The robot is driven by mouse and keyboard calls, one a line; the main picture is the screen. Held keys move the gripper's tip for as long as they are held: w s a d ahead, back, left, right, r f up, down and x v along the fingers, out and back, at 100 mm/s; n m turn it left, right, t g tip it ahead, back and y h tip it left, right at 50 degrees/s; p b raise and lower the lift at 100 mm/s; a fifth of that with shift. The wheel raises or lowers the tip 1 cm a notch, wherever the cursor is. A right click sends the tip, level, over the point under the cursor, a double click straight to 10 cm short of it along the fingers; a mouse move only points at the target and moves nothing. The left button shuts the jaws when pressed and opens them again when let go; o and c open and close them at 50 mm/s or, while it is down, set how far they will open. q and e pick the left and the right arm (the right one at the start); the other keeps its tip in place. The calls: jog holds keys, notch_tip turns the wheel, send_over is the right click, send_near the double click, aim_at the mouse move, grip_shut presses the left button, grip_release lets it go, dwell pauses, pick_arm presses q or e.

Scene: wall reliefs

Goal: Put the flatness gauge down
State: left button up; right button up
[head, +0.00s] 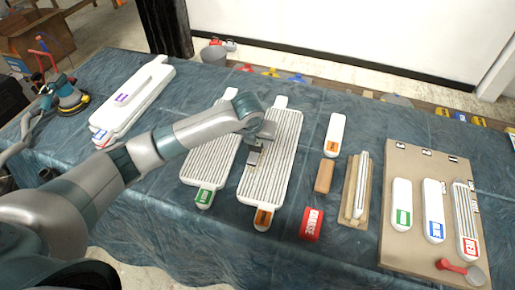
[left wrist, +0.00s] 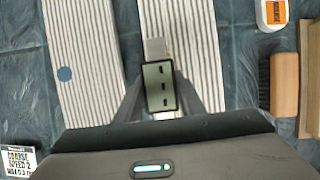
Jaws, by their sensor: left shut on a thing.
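The gauge is over the white ribbed panel with the orange tag (head: 275,165), which also shows in the left wrist view (left wrist: 203,50). I cannot tell whether the gauge touches the ribs. In the head view my gripper hides part of the gauge and panel. My right gripper is not in view.
A ribbed panel with a green tag (head: 207,160) lies just left. Right of the panels are an orange-brown block (head: 325,175), a red labelled block (head: 311,224), a wooden holder (head: 347,205) and a tan board (head: 415,160). White slabs (head: 130,100) and a sander (head: 70,98) are at left.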

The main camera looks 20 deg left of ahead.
pick_arm(q)
jog(key=shift+f, duration=0.1)
jog(key=shift+f, duration=0.25)
notch_tip(320, 180, down, 3)
jog(key=shift+r+p, duration=0.1)
jog(key=shift+p, duration=0.65)
jog(key=shift+f, duration=0.25)
jog(key=shift+f, duration=0.1)
jog(key=o, duration=1.2)
